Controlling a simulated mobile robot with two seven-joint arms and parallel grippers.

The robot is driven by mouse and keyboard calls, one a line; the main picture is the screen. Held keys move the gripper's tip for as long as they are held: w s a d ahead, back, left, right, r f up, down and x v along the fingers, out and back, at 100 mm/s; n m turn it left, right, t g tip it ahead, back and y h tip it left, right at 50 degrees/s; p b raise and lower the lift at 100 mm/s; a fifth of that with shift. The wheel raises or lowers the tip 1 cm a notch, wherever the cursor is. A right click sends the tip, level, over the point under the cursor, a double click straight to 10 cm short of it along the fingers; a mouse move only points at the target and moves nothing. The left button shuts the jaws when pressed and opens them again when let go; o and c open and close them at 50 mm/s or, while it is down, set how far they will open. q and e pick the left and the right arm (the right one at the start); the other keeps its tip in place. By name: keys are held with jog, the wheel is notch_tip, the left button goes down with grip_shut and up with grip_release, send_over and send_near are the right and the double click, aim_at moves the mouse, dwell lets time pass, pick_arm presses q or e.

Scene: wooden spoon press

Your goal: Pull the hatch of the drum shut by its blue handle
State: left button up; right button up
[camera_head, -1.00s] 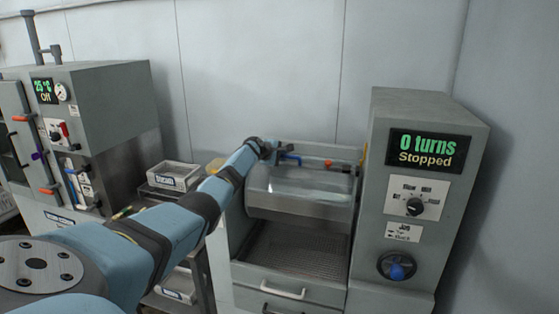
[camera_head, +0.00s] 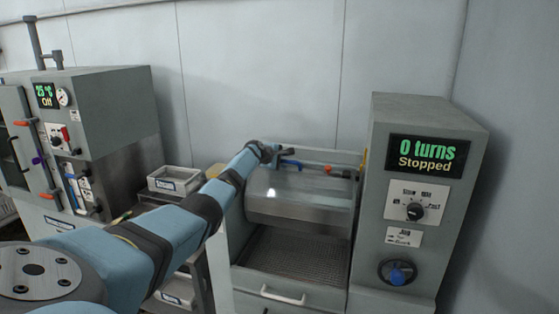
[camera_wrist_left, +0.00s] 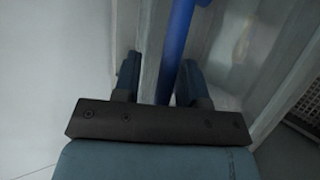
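The drum (camera_head: 298,198) is a shiny, see-through-looking cylinder set in the grey machine. Its blue handle (camera_head: 291,163) shows at the upper left of the drum. My left gripper (camera_head: 278,152) is at the handle's left end, above the drum's back left. In the left wrist view, the blue handle (camera_wrist_left: 180,40) runs down between the two spread fingers of my left gripper (camera_wrist_left: 159,68), nearer the right finger. The gripper looks open around it. The hatch's edge cannot be told apart clearly. My right gripper is not in view.
The machine's control box (camera_head: 425,200) stands right of the drum; its screen reads 0 turns, Stopped. An orange-red part (camera_head: 330,172) sits right of the handle. A tray (camera_head: 176,180) on a rack and a grey oven-like unit (camera_head: 100,120) stand to the left.

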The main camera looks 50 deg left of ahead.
pick_arm(q)
jog(key=shift+s+f, duration=0.1)
jog(key=shift+s, duration=0.05)
jog(key=shift+s, duration=0.15)
jog(key=v, duration=1.3)
jog(key=shift+r+b, duration=0.3)
jog(key=shift+r, duration=0.05)
jog(key=shift+d, duration=0.15)
